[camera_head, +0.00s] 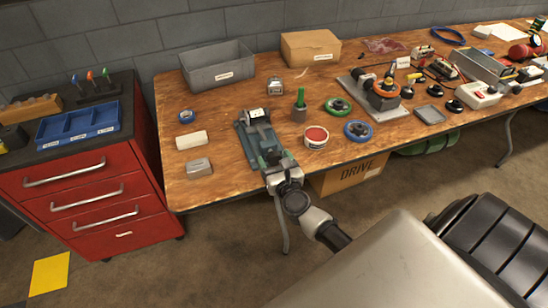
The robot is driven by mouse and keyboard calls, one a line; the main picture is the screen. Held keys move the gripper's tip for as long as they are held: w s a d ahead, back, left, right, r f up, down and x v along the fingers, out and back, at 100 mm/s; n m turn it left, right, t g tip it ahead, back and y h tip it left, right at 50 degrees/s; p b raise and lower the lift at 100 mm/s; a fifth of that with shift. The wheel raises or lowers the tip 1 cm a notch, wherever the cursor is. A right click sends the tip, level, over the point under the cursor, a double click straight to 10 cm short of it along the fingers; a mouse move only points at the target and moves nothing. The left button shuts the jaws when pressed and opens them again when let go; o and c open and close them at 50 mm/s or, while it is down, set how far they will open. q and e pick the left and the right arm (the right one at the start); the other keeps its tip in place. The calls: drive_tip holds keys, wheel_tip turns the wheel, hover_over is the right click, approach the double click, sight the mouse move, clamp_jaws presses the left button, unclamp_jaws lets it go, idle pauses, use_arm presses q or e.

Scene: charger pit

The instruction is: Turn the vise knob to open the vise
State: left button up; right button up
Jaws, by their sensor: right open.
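The vise (250,139) is a blue-green metal tool near the front edge of the wooden workbench, with a small pale labelled block on its far end. My right gripper (272,161) comes in from the front and is at the vise's near end. It is open. The vise knob is hidden or too small to make out behind the gripper, so I cannot tell whether they touch. My left gripper is not in view.
Left of the vise on the workbench (226,188) lie a white roll (191,139) and a grey block (199,167). Right of it are a red-lidded tub (316,137) and a blue handwheel (357,130). A red drawer cabinet (85,195) stands at left.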

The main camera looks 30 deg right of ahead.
drive_tip(key=shift+w+d, duration=0.1)
drive_tip(key=shift+w, duration=0.25)
drive_tip(key=shift+c, duration=0.4)
drive_tip(key=c, duration=0.8)
drive_tip(key=shift+c, duration=0.2)
drive_tip(key=shift+n, duration=0.5)
